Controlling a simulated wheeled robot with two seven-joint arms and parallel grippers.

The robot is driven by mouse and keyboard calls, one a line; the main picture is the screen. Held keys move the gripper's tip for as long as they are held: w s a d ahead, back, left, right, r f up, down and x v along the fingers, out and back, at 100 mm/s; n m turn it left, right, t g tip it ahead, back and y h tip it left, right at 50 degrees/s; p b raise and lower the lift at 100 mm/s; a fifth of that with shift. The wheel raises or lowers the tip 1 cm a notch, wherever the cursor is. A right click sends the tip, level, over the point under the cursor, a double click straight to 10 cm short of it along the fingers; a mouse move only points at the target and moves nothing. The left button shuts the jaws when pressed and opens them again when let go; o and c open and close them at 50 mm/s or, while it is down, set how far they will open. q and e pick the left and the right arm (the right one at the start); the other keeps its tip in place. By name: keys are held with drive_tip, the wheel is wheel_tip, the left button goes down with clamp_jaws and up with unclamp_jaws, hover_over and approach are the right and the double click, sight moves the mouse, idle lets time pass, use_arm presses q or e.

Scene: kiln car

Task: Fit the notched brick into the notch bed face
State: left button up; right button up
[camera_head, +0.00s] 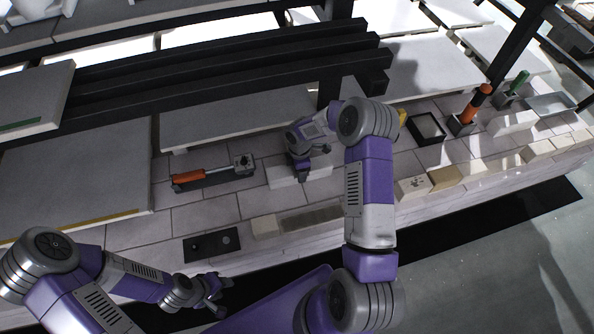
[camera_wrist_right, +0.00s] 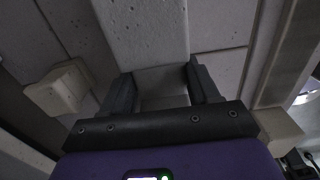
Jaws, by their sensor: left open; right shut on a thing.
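My right gripper (camera_head: 304,176) is over the tiled deck near the middle of the head view, pointing down. It is shut on a pale grey, pitted brick (camera_head: 318,168), which lies at or just above the tiles; I cannot tell whether it touches them. In the right wrist view the brick (camera_wrist_right: 143,30) runs up from between the two dark fingers (camera_wrist_right: 160,88). Its notch cannot be made out. A recessed grey strip (camera_head: 310,218) in the front brick row, beside a cream block (camera_head: 265,226), looks like the notch bed. My left gripper (camera_head: 217,303) is open and empty, low in front of the deck.
An orange-handled tool (camera_head: 188,176) lies in a dark holder left of the right gripper. A dark plate (camera_head: 212,245) lies at the front edge. A black tray (camera_head: 427,128) and upright handled tools (camera_head: 474,103) stand right. Dark beams (camera_head: 230,62) and grey slabs (camera_head: 75,170) are behind and left.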

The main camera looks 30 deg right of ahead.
drive_tip(key=shift+r+p, duration=0.3)
drive_tip(key=shift+r, duration=0.2)
idle(0.4)
drive_tip(key=shift+r+p, duration=1.25)
drive_tip(key=shift+r, duration=0.4)
